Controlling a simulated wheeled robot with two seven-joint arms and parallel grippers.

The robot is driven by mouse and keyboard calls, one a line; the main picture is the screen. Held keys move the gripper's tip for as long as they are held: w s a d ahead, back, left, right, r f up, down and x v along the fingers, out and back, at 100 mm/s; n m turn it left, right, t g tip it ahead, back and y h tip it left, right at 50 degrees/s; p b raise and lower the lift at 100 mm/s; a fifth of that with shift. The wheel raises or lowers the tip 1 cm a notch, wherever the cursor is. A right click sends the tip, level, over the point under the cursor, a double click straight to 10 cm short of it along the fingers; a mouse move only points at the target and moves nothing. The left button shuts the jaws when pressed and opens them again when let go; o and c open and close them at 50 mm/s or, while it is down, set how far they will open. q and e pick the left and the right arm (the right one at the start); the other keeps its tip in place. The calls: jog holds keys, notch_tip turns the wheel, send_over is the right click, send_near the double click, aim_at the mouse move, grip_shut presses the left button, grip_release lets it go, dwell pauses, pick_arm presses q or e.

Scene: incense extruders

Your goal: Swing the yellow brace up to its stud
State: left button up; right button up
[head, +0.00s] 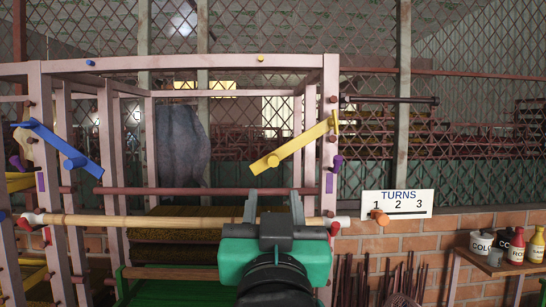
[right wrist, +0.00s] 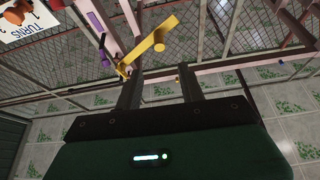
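The yellow brace (head: 298,142) hangs from the frame's right post, sloping down to the left, with a peg near its low end. In the right wrist view the brace (right wrist: 152,44) lies beyond the fingertips. The small yellow stud (head: 261,58) is on the top beam, above the brace's low end and apart from it. My right gripper (head: 273,206) is open and empty, below the low end of the brace and not touching it. Its two fingers (right wrist: 159,76) stand apart in the right wrist view. My left gripper is not in view.
The pinkish frame (head: 200,62) carries a blue brace (head: 60,146) on its left side and a blue stud (head: 90,62). A bamboo pole (head: 130,220) crosses low in front. A TURNS sign (head: 397,204) and several bottles (head: 516,246) stand at the right.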

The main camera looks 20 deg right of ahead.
aim_at(274, 164)
jog(key=p+x, duration=0.5)
jog(key=x, duration=0.6)
jog(key=shift+s+p, duration=0.1)
jog(key=shift+p, duration=0.2)
jog(key=shift+w+d+r, duration=0.1)
jog(key=shift+w+d, duration=0.1)
jog(key=shift+w, duration=0.35)
jog(key=shift+c, duration=0.4)
grip_shut()
